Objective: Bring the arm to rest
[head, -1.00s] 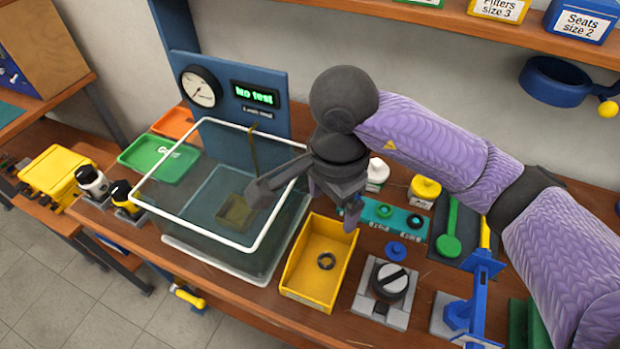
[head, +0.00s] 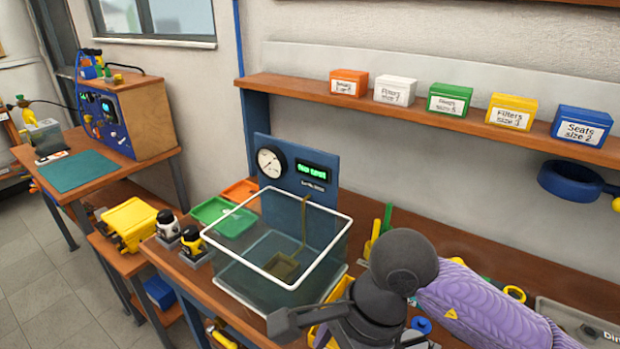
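My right arm (head: 490,308), in a purple sleeve with dark grey joints, comes in from the lower right in the head view. Its gripper (head: 345,330) hangs at the bottom edge, in front of the near right corner of the clear tank (head: 240,290). The fingers are spread apart and I see nothing between them; the lower part of one is cut off by the picture's edge. The yellow bin (head: 322,312) is mostly hidden behind the gripper. My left gripper is not in view.
A blue panel (head: 330,170) with a gauge (head: 270,163) and green display stands behind the tank. A shelf (head: 400,112) with several labelled boxes runs above. Green (head: 236,222) and orange trays lie left of the panel. A side bench (head: 95,165) stands at far left.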

